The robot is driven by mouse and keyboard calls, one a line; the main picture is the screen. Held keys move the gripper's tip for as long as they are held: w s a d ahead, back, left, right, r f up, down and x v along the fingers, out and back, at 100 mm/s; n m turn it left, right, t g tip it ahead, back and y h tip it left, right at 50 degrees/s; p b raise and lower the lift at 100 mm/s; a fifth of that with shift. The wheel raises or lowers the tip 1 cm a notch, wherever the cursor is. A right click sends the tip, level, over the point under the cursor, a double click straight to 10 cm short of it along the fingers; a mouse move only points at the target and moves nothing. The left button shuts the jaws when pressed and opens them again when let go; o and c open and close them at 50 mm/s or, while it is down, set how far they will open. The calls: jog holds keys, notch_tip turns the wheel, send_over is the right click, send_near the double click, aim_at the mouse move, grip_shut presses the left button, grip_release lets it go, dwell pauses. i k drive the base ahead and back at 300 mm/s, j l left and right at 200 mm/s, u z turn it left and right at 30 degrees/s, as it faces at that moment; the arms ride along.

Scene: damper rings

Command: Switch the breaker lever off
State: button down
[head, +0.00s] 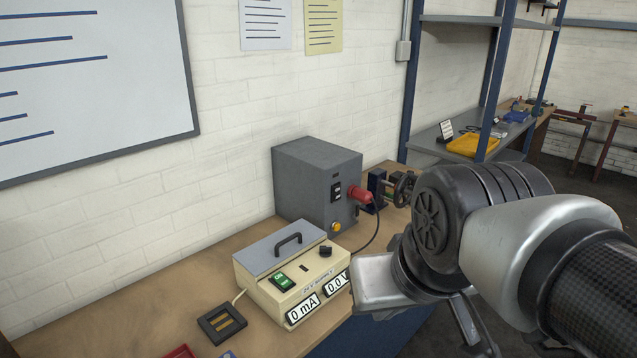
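A grey metal box (305,187) stands on the wooden bench against the wall. Its front carries a small black switch panel (336,191), a red plug (360,195) and a yellow button (336,227). The panel may be the breaker; its lever position is too small to tell. My gripper (425,318) is at the lower right, in front of and below the grey box, apart from it. My wrist and the frame edge hide much of it, so its opening is unclear.
A beige power supply (262,292) with a green ON switch (283,282) and displays reading 0 mA and 0.0 V stands nearer. A black-framed part (222,323) lies left of it. A handwheel device (403,188) stands right of the box. A black cable (371,235) hangs from the plug.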

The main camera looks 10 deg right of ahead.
aim_at(356, 216)
jog(key=l+z, duration=0.25)
jog(key=i+l+u, duration=0.15)
jog(key=l, duration=0.25)
jog(key=i+l+u, duration=0.1)
jog(key=i+l, duration=0.25)
